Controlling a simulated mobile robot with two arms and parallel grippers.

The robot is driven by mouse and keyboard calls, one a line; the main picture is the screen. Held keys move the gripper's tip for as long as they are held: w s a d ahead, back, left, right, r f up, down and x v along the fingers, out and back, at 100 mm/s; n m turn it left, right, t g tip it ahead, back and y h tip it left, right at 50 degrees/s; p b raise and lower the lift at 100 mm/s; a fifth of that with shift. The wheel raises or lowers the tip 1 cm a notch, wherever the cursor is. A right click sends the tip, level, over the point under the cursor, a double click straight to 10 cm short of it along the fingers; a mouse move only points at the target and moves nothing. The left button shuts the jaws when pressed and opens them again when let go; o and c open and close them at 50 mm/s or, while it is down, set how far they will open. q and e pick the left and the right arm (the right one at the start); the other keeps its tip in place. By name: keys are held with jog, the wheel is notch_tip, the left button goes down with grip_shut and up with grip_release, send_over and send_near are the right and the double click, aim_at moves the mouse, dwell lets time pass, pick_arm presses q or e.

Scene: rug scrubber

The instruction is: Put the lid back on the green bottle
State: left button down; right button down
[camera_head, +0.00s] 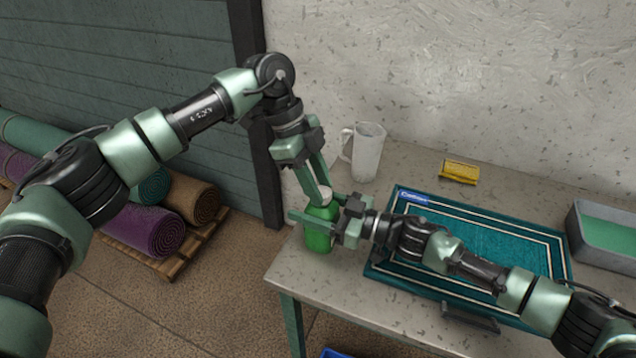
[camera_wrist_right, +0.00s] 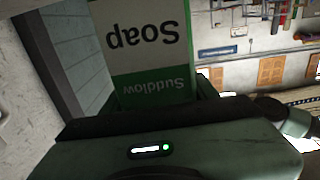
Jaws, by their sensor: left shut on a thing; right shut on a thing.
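The green bottle (camera_head: 317,238) stands upright at the left end of the table. My right gripper (camera_head: 322,218) is shut around its upper body from the right. In the right wrist view the bottle (camera_wrist_right: 150,50) fills the upper middle, with a white and green label that reads "Soap" and "Suddlow" upside down. The white lid (camera_head: 325,192) is at the bottle's top, between the fingers of my left gripper (camera_head: 318,190), which reaches down from above and is shut on it. The fingers partly hide the lid, and I cannot tell whether it is seated on the neck.
A teal rug (camera_head: 480,238) with white border lines lies right of the bottle on the table (camera_head: 345,300). A clear mug (camera_head: 367,152) and a yellow brush or sponge (camera_head: 459,172) stand behind. A grey tub (camera_head: 600,245) is at far right. Rolled rugs (camera_head: 150,228) lie on a floor pallet.

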pick_arm(q)
jog(key=m, duration=0.2)
jog(key=m+g, duration=0.1)
jog(key=m, duration=0.1)
jog(key=shift+w+d+y, duration=0.2)
jog(key=shift+y, duration=0.2)
jog(key=m+g+y, duration=0.1)
jog(key=m, duration=0.3)
jog(key=shift+d, duration=0.15)
jog(key=m+y, duration=0.1)
jog(key=m, duration=0.1)
jog(key=m+y, duration=0.1)
jog(key=m, duration=0.1)
jog(key=shift+w+d+f+m+g, duration=0.1)
jog(key=shift+d+m+g, duration=0.1)
jog(key=shift+m+g, duration=0.2)
jog(key=shift+a+m+y, duration=0.1)
jog(key=shift+m+y, duration=0.3)
jog(key=shift+m, duration=0.5)
jog(key=c, duration=1)
grip_release()
jog(key=shift+c, duration=0.4)
